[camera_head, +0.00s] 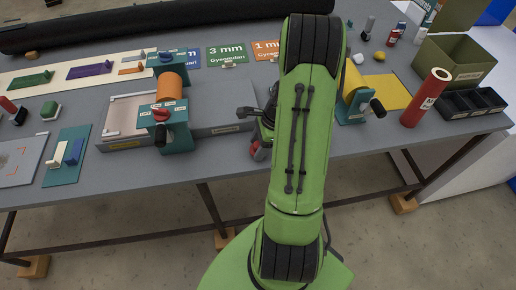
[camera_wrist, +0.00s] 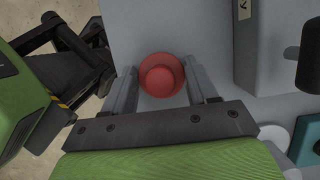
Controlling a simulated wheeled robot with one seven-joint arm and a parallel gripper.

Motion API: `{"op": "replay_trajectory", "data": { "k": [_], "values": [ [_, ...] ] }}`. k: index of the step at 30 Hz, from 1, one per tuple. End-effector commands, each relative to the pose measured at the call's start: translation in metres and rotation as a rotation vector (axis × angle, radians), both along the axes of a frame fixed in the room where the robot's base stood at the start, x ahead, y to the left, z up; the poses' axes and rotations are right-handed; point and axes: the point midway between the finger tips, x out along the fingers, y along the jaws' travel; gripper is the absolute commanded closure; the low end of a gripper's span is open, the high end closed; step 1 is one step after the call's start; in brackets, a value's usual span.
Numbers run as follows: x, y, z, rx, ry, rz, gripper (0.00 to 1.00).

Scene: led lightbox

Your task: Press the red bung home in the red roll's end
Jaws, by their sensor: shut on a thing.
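The red bung (camera_wrist: 161,76) sits between the two fingers of my gripper (camera_wrist: 162,86) in the wrist view, seen from above as a round disc with a narrower round knob. My gripper is shut on it. In the head view my green arm hides most of the gripper, and a small red patch (camera_head: 260,150) shows at the table's front edge beside the arm. The red roll (camera_head: 425,98) stands upright at the right of the table, apart from my gripper. Its top end shows a pale rim with an opening. The roll is not seen in the wrist view.
Black bins (camera_head: 472,104) and an olive box (camera_head: 455,62) stand beside and behind the roll. A teal stand with a yellow roll (camera_head: 354,85) lies between my arm and the red roll. A teal stand with an orange roll (camera_head: 170,86) is at the left.

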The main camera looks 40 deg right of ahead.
Motion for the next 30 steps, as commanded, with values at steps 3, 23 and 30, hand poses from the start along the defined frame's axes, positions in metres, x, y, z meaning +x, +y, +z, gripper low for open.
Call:
{"op": "replay_trajectory", "data": {
  "k": [3,23,30],
  "values": [
    [0.000,0.000,0.000,0.000,0.000,0.000,0.74],
    [0.000,0.000,0.021,0.000,0.000,0.000,0.74],
    [0.000,0.000,0.020,0.000,0.000,0.000,0.50]
  ]
}}
